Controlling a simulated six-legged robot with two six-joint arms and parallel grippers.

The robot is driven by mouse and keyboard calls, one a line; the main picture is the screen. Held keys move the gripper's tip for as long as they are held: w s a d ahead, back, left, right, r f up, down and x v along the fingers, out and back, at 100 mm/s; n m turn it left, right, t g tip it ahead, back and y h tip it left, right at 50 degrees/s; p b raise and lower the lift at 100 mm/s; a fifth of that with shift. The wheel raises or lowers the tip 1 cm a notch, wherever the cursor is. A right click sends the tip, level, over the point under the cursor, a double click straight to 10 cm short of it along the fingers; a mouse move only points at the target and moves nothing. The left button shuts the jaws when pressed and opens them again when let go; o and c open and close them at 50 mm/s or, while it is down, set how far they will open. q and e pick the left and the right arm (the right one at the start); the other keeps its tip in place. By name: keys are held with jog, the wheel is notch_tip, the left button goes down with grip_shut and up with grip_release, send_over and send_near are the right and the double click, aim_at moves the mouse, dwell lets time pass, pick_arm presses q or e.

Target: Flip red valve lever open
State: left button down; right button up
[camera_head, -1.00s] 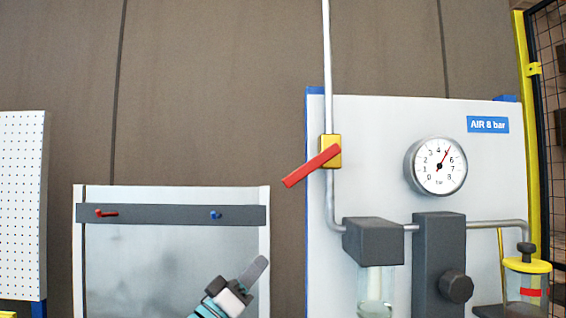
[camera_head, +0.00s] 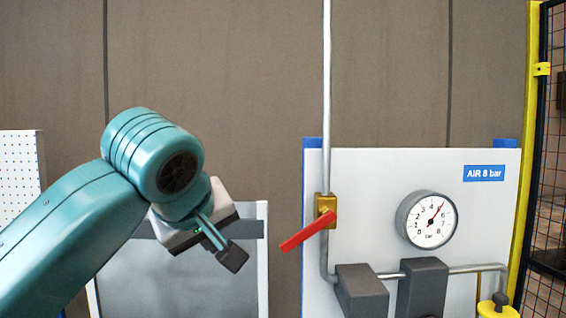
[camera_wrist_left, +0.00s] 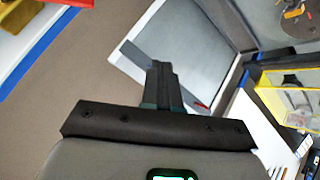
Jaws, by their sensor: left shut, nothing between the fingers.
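The red valve lever (camera_head: 307,231) slants down to the left from a brass valve body (camera_head: 326,205) on the vertical grey pipe (camera_head: 327,90). My left gripper (camera_head: 233,259) is to the left of the lever and a little lower in the picture, with a visible gap between them. Its fingers are together with nothing between them, pointing down and right. My right gripper is not in view.
A light panel (camera_head: 370,175) carries a pressure gauge (camera_head: 427,220), an "AIR 8 bar" label (camera_head: 483,173) and dark fittings (camera_head: 362,290). A framed board (camera_head: 262,280) stands behind my left arm. A yellow post (camera_head: 527,150) with mesh fencing is at the right.

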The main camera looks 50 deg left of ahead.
pick_arm(q)
jog(key=d+r+m+t+h+p, duration=0.2)
jog(key=d+r+m+t+p, duration=0.15)
jog(key=d+r, duration=0.45)
jog(key=b, duration=0.1)
send_near(308, 231)
jog(key=w+a+f, duration=0.3)
jog(key=a+f, duration=0.1)
jog(key=shift+a, duration=0.3)
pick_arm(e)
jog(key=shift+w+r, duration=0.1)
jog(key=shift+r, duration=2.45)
pick_arm(q)
jog(key=shift+f+n+h, duration=0.2)
jog(key=shift+n+h, duration=0.05)
jog(key=shift+h, duration=0.05)
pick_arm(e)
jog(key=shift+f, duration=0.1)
